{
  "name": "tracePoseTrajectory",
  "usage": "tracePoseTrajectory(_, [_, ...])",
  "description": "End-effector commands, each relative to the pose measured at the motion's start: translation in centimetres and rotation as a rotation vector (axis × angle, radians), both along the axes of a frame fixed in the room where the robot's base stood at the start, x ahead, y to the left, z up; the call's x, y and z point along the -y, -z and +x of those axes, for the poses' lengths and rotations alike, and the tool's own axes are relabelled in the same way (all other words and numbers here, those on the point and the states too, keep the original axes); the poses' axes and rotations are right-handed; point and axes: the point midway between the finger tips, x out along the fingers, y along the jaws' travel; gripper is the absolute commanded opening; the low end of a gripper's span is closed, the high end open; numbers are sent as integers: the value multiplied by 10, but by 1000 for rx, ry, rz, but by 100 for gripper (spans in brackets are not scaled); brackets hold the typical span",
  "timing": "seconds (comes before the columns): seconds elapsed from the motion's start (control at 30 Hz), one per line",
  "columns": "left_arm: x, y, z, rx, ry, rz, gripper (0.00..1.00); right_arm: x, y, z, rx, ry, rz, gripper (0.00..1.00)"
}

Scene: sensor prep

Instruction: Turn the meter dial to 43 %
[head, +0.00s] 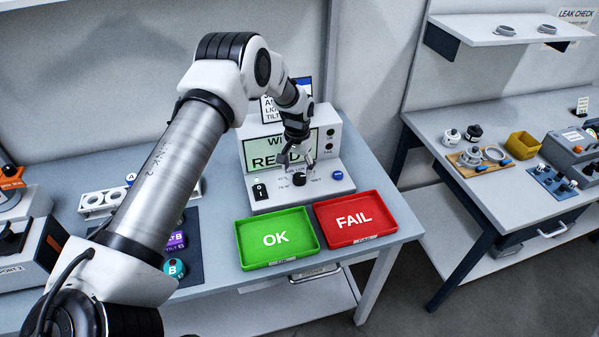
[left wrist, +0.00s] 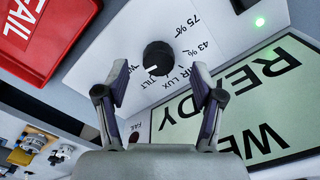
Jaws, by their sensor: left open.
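The meter dial (head: 299,179) is a small black knob on the sloped front panel of the grey-white meter (head: 330,178). In the left wrist view the dial (left wrist: 158,57) has a white pointer line that points towards the TILT lettering, away from the 43 % and 75 % marks. My left gripper (head: 309,158) hangs over the panel just above the dial. In the left wrist view its fingers (left wrist: 160,70) are open and empty, with the dial showing between and just beyond the tips. I cannot tell whether they touch it. My right gripper is out of view.
The meter's screen (head: 262,152) reads READY. A green OK tray (head: 249,257) and a red FAIL tray (head: 327,231) stand in front. Another table (head: 430,121) stands at right.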

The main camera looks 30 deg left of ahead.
Motion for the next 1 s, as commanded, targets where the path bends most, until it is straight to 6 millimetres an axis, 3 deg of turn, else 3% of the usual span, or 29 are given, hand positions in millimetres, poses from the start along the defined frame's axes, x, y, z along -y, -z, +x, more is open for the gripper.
tracePoseTrajectory(0.2, [0, 30, 0, -1, 0, 1, 67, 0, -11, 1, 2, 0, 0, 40])
tracePoseTrajectory(0.43, [1, 34, 0, 0, 0, 0, 67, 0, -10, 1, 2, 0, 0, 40])
tracePoseTrajectory(0.47, [1, 34, 0, 0, 0, 0, 64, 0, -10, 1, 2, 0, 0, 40])
tracePoseTrajectory(0.6, [1, 34, 0, 0, 0, 0, 14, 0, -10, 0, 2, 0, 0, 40])
tracePoseTrajectory(0.63, [1, 34, 0, 0, 0, 0, 7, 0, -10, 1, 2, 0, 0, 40])
tracePoseTrajectory(1.0, [1, 35, 0, 1, -5, 0, 7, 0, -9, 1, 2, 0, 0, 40])
